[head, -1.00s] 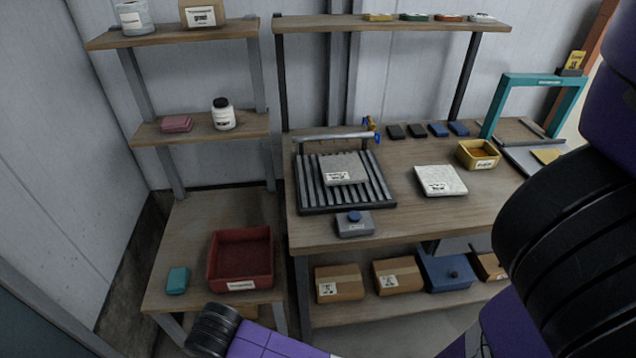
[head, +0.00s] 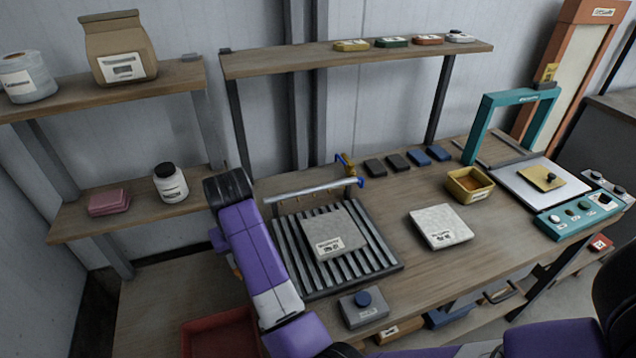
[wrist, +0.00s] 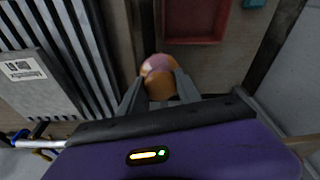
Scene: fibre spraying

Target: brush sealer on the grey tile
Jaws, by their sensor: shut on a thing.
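The grey tile (head: 336,229), with a white label, lies flat on the slatted rack (head: 292,262). In the wrist view the tile (wrist: 35,92) is at the left edge. My gripper (wrist: 159,82) is shut on a small rounded orange thing (wrist: 160,88) with a paler pinkish end; I cannot tell what it is. The gripper hangs over the area between the rack and the red bin, apart from the tile. In the head view my purple arm hides the gripper. A white bottle with a black cap (head: 170,184) stands on the left shelf.
A metal pipe (head: 305,190) crosses behind the tile. A grey box with a blue button (head: 363,307) sits at the rack's front. A pale speckled tile (head: 440,226) and a yellow tub (head: 469,184) are to the right. The red bin (head: 222,338) is low left.

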